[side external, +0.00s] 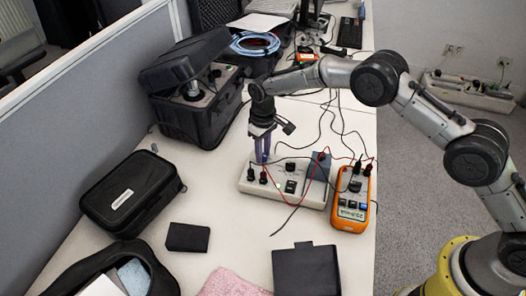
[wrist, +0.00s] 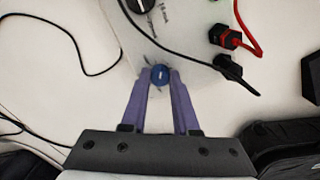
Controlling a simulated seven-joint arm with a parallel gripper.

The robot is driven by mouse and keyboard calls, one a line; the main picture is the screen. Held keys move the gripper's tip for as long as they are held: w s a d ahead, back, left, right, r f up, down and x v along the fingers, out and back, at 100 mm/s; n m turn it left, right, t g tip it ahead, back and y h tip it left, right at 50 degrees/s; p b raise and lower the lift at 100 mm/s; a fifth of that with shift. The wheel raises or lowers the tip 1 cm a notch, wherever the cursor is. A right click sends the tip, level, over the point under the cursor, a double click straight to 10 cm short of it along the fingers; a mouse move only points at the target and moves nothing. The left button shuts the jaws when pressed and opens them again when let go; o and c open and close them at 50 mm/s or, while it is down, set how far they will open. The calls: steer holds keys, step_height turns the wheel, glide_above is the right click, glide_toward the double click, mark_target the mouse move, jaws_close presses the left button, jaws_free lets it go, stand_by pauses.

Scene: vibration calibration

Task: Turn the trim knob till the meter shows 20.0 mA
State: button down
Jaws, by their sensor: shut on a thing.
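The trim knob (wrist: 160,75) is a small blue cap with a pale mark, on the edge of a light grey box (wrist: 200,28). My gripper (wrist: 160,70) is shut on it, one purple finger on each side. In the side view my gripper (side external: 262,158) points down at the left part of the box (side external: 313,199), and the fingers hide the knob. The orange meter (side external: 350,222) lies to the right of the box, wired to it. Its display (side external: 352,214) is lit, but the digits are too small to read surely.
Red and black leads cross the box, with plugs (wrist: 229,38) close by. An open black case (side external: 192,88) stands behind, and a closed black case (side external: 130,195) lies at left. A small black block (side external: 187,237) and a pink cloth (side external: 230,284) lie in front.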

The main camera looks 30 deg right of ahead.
steer(key=shift+n, duration=0.4)
steer(key=c, duration=0.7)
jaws_free()
steer(key=shift+o, duration=0.2)
step_height(320, 180, up, 14)
